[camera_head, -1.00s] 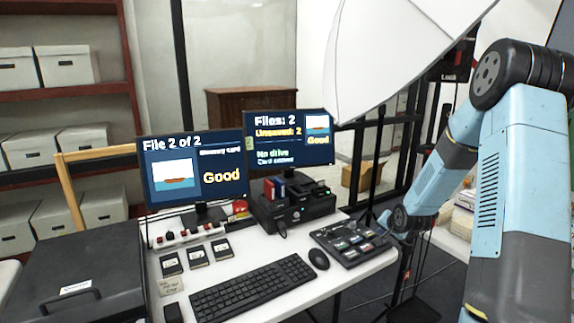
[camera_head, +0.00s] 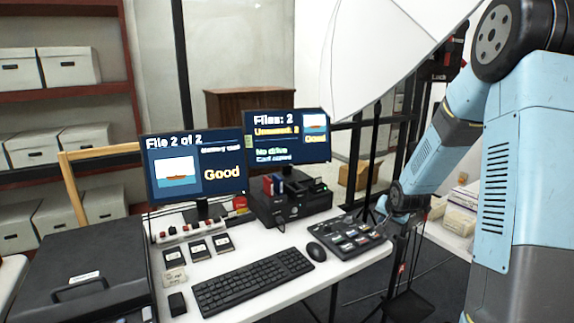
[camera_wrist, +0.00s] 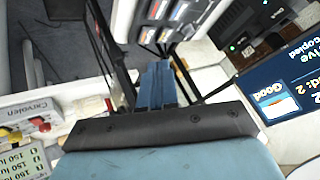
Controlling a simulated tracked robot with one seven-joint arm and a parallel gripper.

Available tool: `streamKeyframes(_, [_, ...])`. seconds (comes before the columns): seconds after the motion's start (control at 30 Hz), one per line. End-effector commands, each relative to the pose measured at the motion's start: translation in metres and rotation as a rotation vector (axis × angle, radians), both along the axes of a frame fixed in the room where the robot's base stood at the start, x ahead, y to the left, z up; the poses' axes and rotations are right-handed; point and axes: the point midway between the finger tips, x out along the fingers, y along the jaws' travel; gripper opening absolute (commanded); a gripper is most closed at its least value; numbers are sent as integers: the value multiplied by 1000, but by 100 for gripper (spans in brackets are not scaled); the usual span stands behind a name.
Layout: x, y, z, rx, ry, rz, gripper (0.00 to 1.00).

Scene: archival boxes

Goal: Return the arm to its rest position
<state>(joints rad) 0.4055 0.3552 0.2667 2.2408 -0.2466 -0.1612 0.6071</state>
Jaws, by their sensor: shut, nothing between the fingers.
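My arm stands at the right of the head view, with its elbow at the top right and its forearm slanting down to the left. The wrist end is beside the right end of the desk (camera_head: 345,275), near the black card tray (camera_head: 348,240). My fingertips are hard to make out there. In the wrist view my gripper (camera_wrist: 157,78) shows as two blue fingers close together, shut and empty. The card tray (camera_wrist: 172,25) appears beyond them at the top of that view.
A white umbrella (camera_head: 385,50) hangs behind my forearm. Shelves with white boxes (camera_head: 68,66) stand at the left.

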Motion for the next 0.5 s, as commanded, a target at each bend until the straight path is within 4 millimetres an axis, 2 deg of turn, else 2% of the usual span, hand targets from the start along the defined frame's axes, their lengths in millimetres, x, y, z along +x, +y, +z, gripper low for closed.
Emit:
streamKeyframes(0.1, [-17,7,32,-58,16,28,0])
streamKeyframes(0.37, [-66,22,92,-168,68,85,0])
streamKeyframes(0.5, [-97,30,121,-215,93,115,0])
